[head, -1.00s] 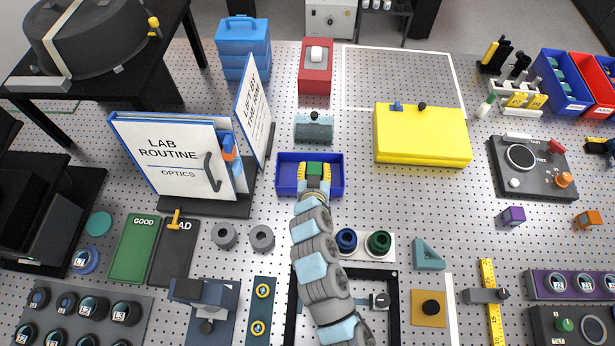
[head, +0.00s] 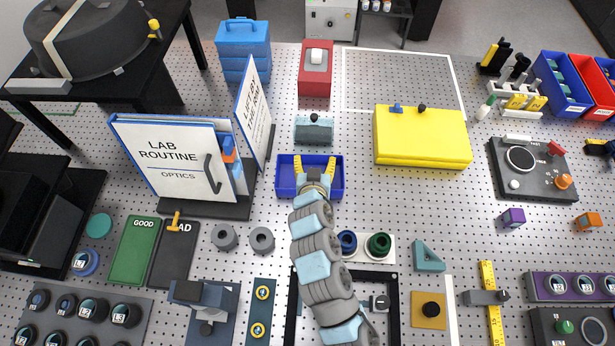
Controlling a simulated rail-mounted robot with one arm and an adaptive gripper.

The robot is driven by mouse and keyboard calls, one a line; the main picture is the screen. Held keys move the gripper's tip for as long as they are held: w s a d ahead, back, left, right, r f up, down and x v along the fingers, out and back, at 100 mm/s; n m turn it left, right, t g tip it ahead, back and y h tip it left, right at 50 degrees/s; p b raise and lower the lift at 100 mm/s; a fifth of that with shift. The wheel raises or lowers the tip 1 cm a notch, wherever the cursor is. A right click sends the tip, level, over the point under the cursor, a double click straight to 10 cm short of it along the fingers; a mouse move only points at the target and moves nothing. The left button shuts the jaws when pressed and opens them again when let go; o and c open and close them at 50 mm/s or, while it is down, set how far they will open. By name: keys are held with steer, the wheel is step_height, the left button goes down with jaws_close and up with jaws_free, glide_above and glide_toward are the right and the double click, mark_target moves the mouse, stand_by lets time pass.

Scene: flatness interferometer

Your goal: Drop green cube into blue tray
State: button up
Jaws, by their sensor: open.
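The blue tray (head: 284,180) sits on the perforated table near the middle of the head view. My gripper (head: 315,166) is over the tray. Its two yellow fingers are spread apart, with only blue tray seen between their tips. The green cube does not show in the head view now. My gripper and wrist cover part of the tray's inside and front wall, so I cannot tell whether the cube lies there.
The Lab Routine binder (head: 170,165) stands to the left, and a yellow case (head: 422,138) lies to the right. A ring holder (head: 362,257) is right of my arm.

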steer(key=shift+r, duration=2.8)
